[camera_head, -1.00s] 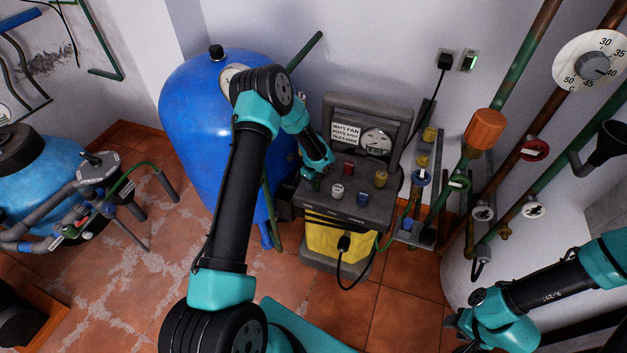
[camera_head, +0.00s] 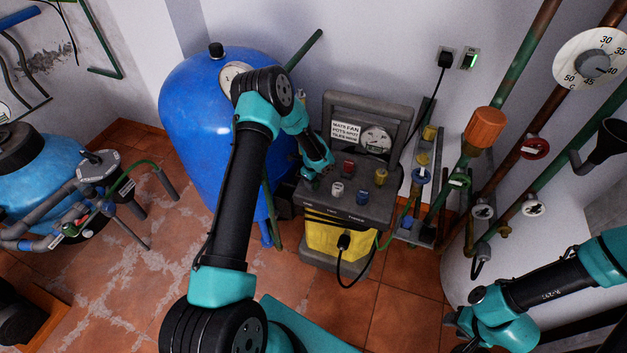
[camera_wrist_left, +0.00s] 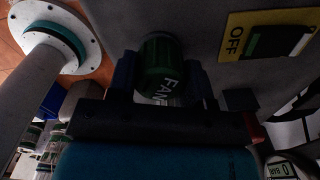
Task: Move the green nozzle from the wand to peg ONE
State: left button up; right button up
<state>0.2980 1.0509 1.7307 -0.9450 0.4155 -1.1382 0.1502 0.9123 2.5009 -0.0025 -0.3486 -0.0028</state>
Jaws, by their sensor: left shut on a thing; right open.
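The green nozzle (camera_wrist_left: 160,60), marked FAN, sits between the two fingers of my left gripper (camera_wrist_left: 160,82) in the left wrist view. In the head view my left gripper (camera_head: 309,184) is low at the front left corner of the dark console top (camera_head: 325,207), by its leftmost front label, which is too small to read surely. The fingers hide the nozzle and any peg under it there, so I cannot tell whether they touch. I cannot make out the wand surely. My right gripper (camera_head: 458,318) is at the lower right, open and away from the console.
A red nozzle (camera_head: 349,169), a white one (camera_head: 337,189), a blue one (camera_head: 362,199) and a yellow one (camera_head: 381,177) stand on the console close to my left gripper. The blue tank (camera_head: 205,125) is just left. Pipes (camera_head: 485,195) stand at right.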

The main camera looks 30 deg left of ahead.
pick_arm(q)
jog(key=o, duration=0.9)
notch_tip(320, 180, up, 17)
jog(key=shift+r, duration=0.2)
jog(key=shift+f, duration=0.1)
dwell(0.5)
jog(key=s+d+f+n+h, duration=0.1)
jog(key=s+d+f+n, duration=0.3)
jog(key=s+n, duration=0.3)
jog(key=s+d+f+n+h, duration=0.1)
jog(key=s+d+f+n, duration=0.3)
jog(key=s, duration=0.7)
jog(key=s+d+f+n+h, duration=0.1)
jog(key=s+d+f+n, duration=0.3)
jog(key=s+d+n, duration=0.4)
jog(key=shift+s+d+f+n+t+h, duration=0.1)
jog(key=shift+s+n+t+h, duration=0.2)
jog(key=shift+n, duration=0.35)
jog(key=shift+s+f+n+t+h, duration=0.1)
jog(key=shift+s+n, duration=0.3)
jog(key=shift+n, duration=0.25)
